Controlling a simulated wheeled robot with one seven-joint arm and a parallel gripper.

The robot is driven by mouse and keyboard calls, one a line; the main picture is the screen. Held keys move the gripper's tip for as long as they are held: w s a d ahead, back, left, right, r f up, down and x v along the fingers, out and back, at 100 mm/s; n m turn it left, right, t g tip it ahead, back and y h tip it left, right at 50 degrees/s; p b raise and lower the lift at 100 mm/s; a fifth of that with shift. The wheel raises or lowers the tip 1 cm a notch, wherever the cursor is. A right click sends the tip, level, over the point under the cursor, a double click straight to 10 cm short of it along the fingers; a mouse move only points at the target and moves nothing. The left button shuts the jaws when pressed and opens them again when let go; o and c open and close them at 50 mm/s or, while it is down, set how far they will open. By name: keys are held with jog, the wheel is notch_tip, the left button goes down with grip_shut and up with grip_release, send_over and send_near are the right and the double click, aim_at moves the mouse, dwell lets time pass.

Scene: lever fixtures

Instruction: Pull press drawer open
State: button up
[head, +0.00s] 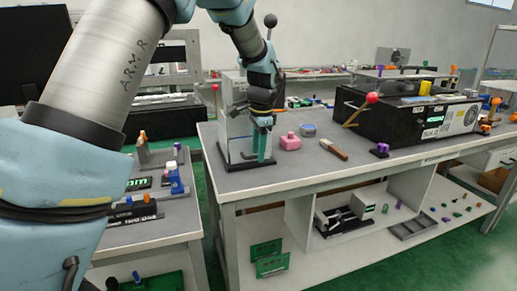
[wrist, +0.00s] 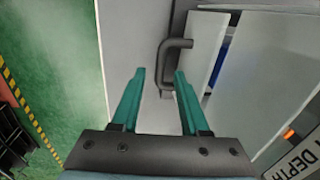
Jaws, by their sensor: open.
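The press (head: 236,115) is a light grey upright fixture on a dark base at the left end of the table, partly hidden behind my arm. A dark bent drawer handle (wrist: 162,62) stands on a pale panel in the wrist view. My gripper (head: 262,158) points down at the front of the press. Its two teal fingers, also in the wrist view (wrist: 160,76), are spread apart. The lower part of the handle shows between the fingertips in that view, and I cannot tell whether they touch it.
A pink block (head: 290,142), a brown-handled brush (head: 333,149) and a black machine (head: 410,118) with a red-knobbed lever stand to the right on the table. A lower side table (head: 150,222) is at left. Green floor lies between.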

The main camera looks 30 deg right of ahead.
jog(key=shift+c, duration=0.2)
grip_shut()
dwell(1.1)
